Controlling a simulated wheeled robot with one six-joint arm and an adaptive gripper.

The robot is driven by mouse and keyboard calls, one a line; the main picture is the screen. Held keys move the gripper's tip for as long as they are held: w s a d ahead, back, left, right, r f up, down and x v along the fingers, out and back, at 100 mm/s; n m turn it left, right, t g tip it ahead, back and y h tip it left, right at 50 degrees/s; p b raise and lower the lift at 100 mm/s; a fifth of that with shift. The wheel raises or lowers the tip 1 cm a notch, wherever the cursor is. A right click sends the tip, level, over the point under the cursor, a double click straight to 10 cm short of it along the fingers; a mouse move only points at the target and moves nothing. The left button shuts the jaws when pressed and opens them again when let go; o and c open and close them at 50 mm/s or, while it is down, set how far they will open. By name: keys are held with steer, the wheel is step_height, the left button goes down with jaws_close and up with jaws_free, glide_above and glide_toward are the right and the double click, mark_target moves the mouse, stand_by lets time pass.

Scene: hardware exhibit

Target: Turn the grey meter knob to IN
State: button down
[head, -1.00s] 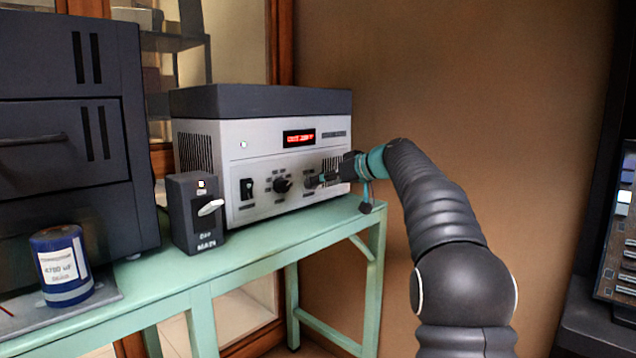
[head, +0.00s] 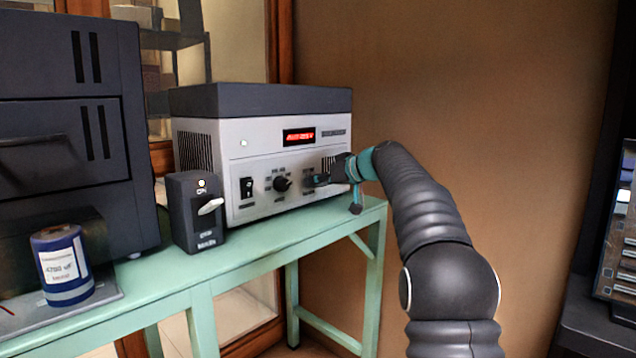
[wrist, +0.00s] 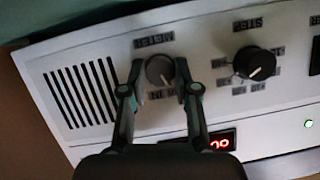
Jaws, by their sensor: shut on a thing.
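The grey meter knob (wrist: 160,71) is on the pale front panel of the power supply (head: 260,140), under upside-down METER lettering in the wrist view. Its light pointer line slants toward the lower right in that view, toward the small lettering below the knob. My gripper (wrist: 159,68) has one finger on each side of the knob and is shut on it. In the head view my gripper (head: 322,180) is at the right part of the panel and hides the knob.
A black selector knob (wrist: 254,63) sits beside the grey one. A dark box with a white lever (head: 209,206) and a blue capacitor (head: 62,265) stand left on the green bench (head: 255,241). A brown wall (head: 450,100) is behind.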

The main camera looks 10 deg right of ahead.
steer(key=shift+d+r+m+g+y+p, duration=0.1)
steer(key=shift+m+g+y+p, duration=0.45)
steer(key=shift+m+p, duration=0.7)
steer(key=shift+w+m+y+p, duration=0.1)
steer(key=shift+m+y+p, duration=0.75)
steer(key=shift+m+y, duration=0.45)
steer(key=shift+f+m, duration=0.2)
steer(key=shift+m, duration=0.05)
steer(key=c, duration=0.9)
jaws_free()
steer(key=shift+o, duration=0.2)
steer(key=v, duration=1.2)
steer(key=shift+r, duration=0.2)
